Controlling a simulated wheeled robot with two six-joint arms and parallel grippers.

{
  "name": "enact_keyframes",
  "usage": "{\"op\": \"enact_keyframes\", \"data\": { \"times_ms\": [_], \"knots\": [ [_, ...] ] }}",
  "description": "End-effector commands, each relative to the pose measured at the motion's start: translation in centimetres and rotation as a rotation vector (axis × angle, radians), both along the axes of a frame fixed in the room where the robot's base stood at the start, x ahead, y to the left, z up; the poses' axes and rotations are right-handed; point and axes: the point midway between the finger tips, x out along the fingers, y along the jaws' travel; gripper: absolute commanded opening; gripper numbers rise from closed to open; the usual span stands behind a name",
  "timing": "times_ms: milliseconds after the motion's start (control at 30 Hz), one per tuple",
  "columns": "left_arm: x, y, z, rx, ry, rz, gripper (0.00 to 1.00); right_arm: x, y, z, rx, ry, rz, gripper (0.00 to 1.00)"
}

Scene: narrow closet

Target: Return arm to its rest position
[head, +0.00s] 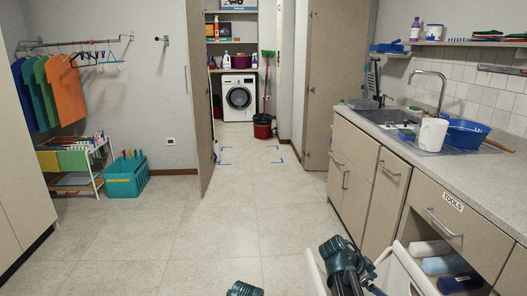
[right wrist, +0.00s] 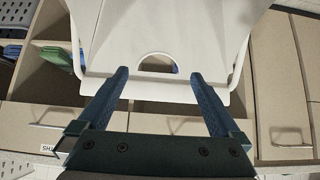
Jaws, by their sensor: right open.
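My right gripper (right wrist: 158,77) shows in the right wrist view with its two blue fingers spread wide and nothing between them. A white panel with a half-round opening (right wrist: 200,40) lies just beyond the fingertips; I cannot tell whether they touch it. In the head view my right arm (head: 345,265) is folded at the bottom, right of centre, beside white panels; its gripper cannot be made out there. A small dark part of mine (head: 244,290) shows at the bottom edge. My left gripper is not visible.
A counter (head: 400,135) with a sink runs along the right. Below its TOOLS drawer (head: 447,212), several bottles (head: 442,264) lie in an open space. White panels (head: 408,268) stand close to my right arm. The middle floor (head: 225,225) is clear. A teal crate (head: 126,178) stands left.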

Motion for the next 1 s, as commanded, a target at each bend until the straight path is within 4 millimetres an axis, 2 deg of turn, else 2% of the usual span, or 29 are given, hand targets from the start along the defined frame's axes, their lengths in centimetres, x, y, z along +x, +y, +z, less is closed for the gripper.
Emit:
{"op": "enact_keyframes", "data": {
  "times_ms": [33,200,667,833,1000],
  "knots": [
    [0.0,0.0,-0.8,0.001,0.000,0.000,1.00,0.1,-0.5,-0.9,0.000,0.000,-0.001,1.00],
    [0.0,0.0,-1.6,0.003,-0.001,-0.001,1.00,0.1,-1.4,-1.6,0.000,0.000,0.000,1.00],
    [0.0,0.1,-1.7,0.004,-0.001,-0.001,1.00,0.2,-1.7,-1.7,0.000,0.000,0.001,1.00],
    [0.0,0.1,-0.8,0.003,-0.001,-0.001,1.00,0.1,-1.1,-0.8,0.000,0.001,0.002,1.00],
    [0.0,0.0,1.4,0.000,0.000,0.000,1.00,0.0,0.7,1.4,0.000,0.001,0.004,1.00]
  ]
}}
